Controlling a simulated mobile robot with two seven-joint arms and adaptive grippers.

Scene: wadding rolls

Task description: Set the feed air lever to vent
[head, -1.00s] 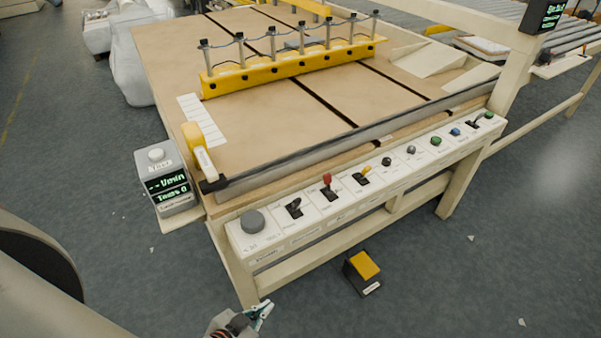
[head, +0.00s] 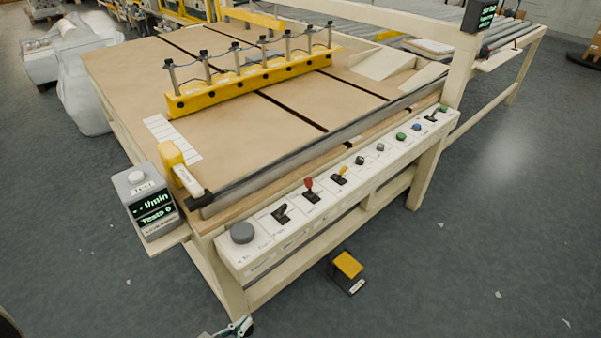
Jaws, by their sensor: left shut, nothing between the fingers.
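The control panel (head: 262,256) is a long white strip along the table's front edge. It carries a black lever (head: 281,213), a red-tipped lever (head: 310,187), a yellow-tipped lever (head: 341,173) and another black lever (head: 432,116) at the far right end. The labels are too small to read, so I cannot tell which one is the feed air lever or where vent is marked. My left gripper (head: 242,327) shows at the bottom edge, partly cut off, shut and empty. It is below the panel's near left end, apart from every lever. My right gripper is out of view.
A grey round knob (head: 242,233) and several buttons share the panel. A test box with a green display (head: 152,205) stands left of it. A yellow-topped pedal (head: 347,266) is on the floor under the table. The floor in front is mostly clear.

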